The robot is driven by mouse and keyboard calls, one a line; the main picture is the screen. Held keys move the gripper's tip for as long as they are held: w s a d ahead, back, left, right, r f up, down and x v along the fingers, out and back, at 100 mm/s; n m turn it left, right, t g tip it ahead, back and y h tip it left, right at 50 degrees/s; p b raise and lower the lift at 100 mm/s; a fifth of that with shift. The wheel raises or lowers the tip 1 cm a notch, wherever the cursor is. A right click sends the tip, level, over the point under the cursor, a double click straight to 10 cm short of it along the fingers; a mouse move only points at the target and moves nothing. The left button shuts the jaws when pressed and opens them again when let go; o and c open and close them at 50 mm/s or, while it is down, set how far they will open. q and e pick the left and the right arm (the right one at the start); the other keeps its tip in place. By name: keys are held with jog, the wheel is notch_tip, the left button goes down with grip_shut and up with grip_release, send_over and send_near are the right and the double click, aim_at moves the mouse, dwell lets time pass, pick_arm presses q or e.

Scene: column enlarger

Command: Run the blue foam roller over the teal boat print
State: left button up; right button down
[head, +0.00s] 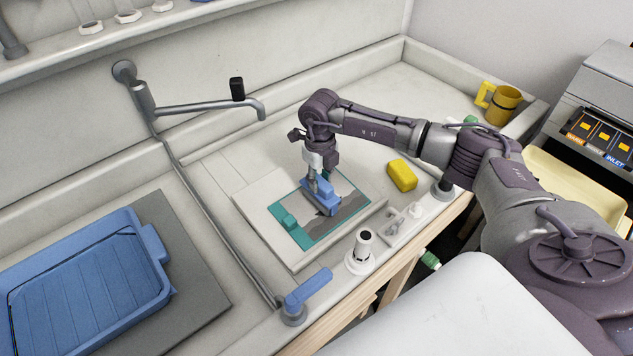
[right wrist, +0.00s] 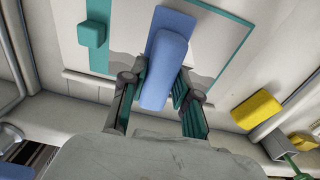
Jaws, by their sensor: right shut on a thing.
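The teal boat print (head: 351,191) lies flat on a white board, a grey picture inside a teal border. Its border and part of its picture also show in the right wrist view (right wrist: 98,60). The blue foam roller (head: 327,205) is over the print and hides part of its picture; I cannot tell whether it touches. My right gripper (head: 317,180) is shut on the roller from above. In the right wrist view the roller (right wrist: 167,60) sits between the two fingers. My left gripper is not in view.
A small teal block (head: 290,221) sits on the print's left part. A yellow sponge (head: 402,175) lies right of the white board (head: 262,228). A tap (head: 205,106) reaches out behind. A blue tray (head: 80,285) is at left, a yellow mug (head: 503,104) at far right.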

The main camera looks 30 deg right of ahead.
jog(key=shift+w+d+b, duration=0.15)
jog(key=shift+d+b, duration=0.05)
jog(key=shift+d, duration=0.5)
jog(key=shift+w+d+b, duration=0.1)
jog(key=shift+d+b, duration=0.05)
jog(key=shift+d, duration=0.5)
jog(key=shift+w+d+b, duration=0.15)
jog(key=shift+d+b, duration=0.25)
jog(key=shift+d, duration=0.6)
jog(key=shift+w+d+b, duration=0.1)
jog(key=shift+d+b, duration=0.3)
jog(key=shift+d, duration=0.55)
notch_tip(320, 180, up, 5)
jog(key=p, duration=0.3)
